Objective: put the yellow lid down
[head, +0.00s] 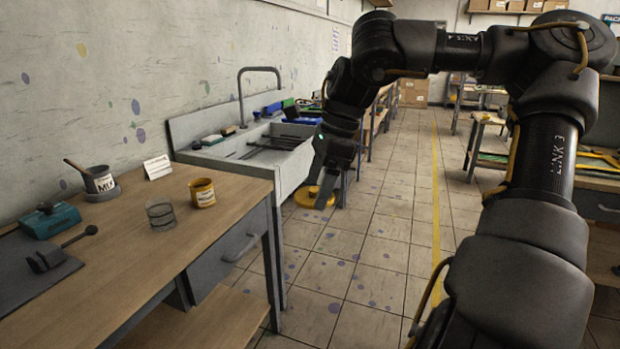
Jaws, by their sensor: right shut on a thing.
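My right gripper (322,187) reaches in from the right and points down, shut on a round yellow lid (309,200). It holds the lid in the air, beyond the right end of the wooden table (185,230) and in front of the grey sink. The fingertips are dark and partly hard to make out. A small yellow pot (202,192) with a label stands upright on the table, to the left of the lid and apart from it. My left gripper is not in view.
On the table are a clear glass (160,215), a grey labelled pot (99,181) with a handle sticking out, a white card (157,167), a teal box (49,221) and a dark mat (25,275). The table's front right is bare. The grey sink (290,167) stands behind.

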